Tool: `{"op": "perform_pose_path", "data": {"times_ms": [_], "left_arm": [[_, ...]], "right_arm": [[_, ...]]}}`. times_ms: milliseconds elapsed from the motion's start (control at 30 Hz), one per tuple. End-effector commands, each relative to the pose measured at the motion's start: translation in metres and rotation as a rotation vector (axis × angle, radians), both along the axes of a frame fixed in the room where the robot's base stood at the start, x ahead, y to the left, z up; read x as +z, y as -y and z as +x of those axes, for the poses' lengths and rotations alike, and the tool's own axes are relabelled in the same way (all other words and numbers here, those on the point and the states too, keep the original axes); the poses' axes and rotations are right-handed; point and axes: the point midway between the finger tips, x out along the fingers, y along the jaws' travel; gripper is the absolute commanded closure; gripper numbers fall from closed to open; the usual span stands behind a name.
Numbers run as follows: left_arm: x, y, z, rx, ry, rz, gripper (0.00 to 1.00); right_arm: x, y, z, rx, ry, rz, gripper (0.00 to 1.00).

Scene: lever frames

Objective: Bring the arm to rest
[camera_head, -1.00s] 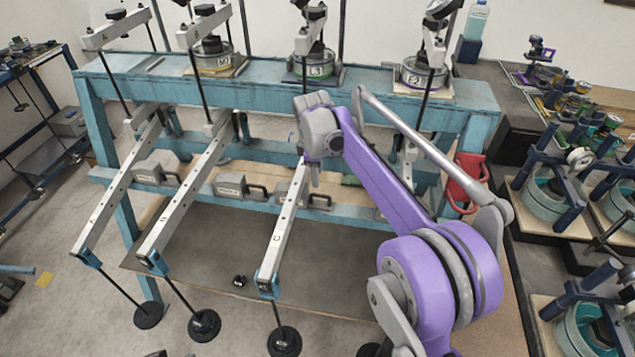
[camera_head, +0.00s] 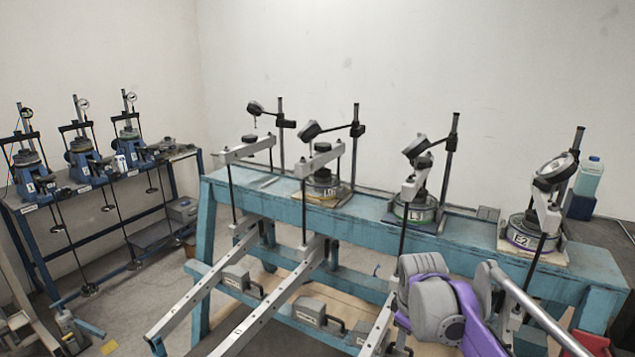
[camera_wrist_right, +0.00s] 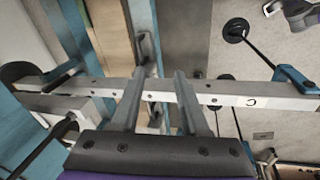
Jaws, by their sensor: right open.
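My right arm, purple and grey, comes in at the lower right of the head view, with its wrist beside the pale lever (camera_head: 378,328) under the third device. My right gripper (camera_wrist_right: 159,78) is open in the right wrist view. Its two grey fingers overlap the lever bar marked C (camera_wrist_right: 235,101), which crosses behind them; I cannot tell whether they touch it. Nothing is seen held between the fingers. In the head view the fingertips are not clearly visible. My left gripper is not in view.
A blue-green bench (camera_head: 362,229) carries several lever devices, with two more long levers (camera_head: 205,285) left of my arm. A bottle (camera_head: 588,178) stands at the back right. A blue rack (camera_head: 95,180) stands at the left wall. Hanging weights (camera_wrist_right: 236,30) show in the wrist view.

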Motion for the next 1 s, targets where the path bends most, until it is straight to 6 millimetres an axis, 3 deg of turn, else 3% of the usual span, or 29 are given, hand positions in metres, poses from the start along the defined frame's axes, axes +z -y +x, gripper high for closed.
{"op": "perform_pose_path", "data": {"times_ms": [33,267,500,700,1000], "left_arm": [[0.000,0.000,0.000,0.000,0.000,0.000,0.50],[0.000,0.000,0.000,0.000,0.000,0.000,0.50],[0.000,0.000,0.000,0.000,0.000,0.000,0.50],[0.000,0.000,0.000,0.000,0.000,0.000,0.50],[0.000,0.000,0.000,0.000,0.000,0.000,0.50]], "right_arm": [[0.000,-0.004,-0.024,-0.053,0.023,0.019,0.55],[-0.018,-0.019,-0.120,-0.330,0.128,0.135,0.55],[-0.065,-0.029,-0.212,-0.595,0.217,0.270,0.55],[-0.096,-0.034,-0.252,-0.722,0.253,0.341,0.55],[-0.102,-0.034,-0.259,-0.750,0.260,0.357,0.55]]}}
